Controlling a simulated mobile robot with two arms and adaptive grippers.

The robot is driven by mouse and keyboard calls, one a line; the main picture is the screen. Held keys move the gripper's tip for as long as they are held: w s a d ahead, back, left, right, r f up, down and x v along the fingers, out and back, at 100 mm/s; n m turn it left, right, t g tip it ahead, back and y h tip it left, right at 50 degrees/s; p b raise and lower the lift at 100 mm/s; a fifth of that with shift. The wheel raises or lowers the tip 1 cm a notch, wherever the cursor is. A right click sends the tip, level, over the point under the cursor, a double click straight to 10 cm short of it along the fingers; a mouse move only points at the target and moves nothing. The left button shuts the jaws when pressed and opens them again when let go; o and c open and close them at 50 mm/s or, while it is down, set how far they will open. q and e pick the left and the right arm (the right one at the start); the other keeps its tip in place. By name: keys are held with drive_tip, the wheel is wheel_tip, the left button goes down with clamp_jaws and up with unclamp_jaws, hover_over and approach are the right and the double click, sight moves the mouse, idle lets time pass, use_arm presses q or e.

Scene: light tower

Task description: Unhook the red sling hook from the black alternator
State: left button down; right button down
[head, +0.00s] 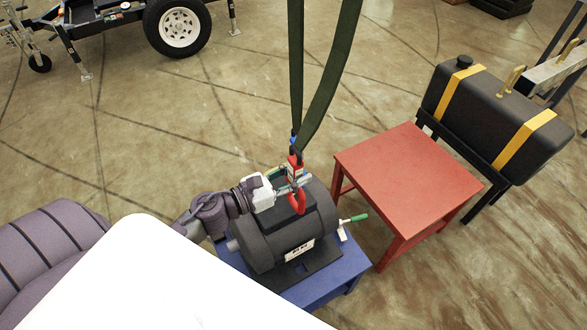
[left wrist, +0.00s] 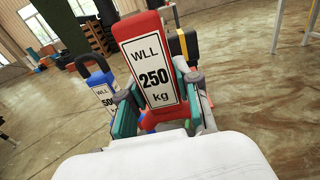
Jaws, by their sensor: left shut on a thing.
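The black alternator (head: 270,248) sits on a blue table (head: 345,270) in the head view. The red sling hook (head: 298,203) is at the top of the alternator, below dark green slings (head: 330,85). My left gripper (head: 290,187) reaches in from the left and is shut on the red hook. In the left wrist view the hook's red body (left wrist: 148,70), labelled WLL 250 kg, stands between my fingers (left wrist: 160,115). Whether the hook's tip is still through a lifting eye cannot be told. My right gripper is not in view.
A blue sling hook (left wrist: 98,88) hangs beside the red one. A red table (head: 405,165) stands to the right, with a black tank (head: 490,115) with yellow straps beyond it. A green-handled lever (head: 356,218) sticks out beside the alternator. A trailer wheel (head: 180,27) is at the back; open floor lies left.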

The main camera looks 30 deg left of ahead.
sight(304, 196)
use_arm(q)
drive_tip(key=shift+s+d+r, duration=0.2)
drive_tip(key=shift+d, duration=0.15)
drive_tip(key=shift+s+d+f+b, duration=0.3)
drive_tip(key=shift+d+f+b, duration=0.15)
drive_tip(key=shift+d+f, duration=0.1)
drive_tip(key=shift+s+d+f+b, duration=0.3)
drive_tip(key=shift+d+f+b, duration=0.15)
drive_tip(key=shift+d+f, duration=0.1)
drive_tip(key=shift+f, duration=0.1)
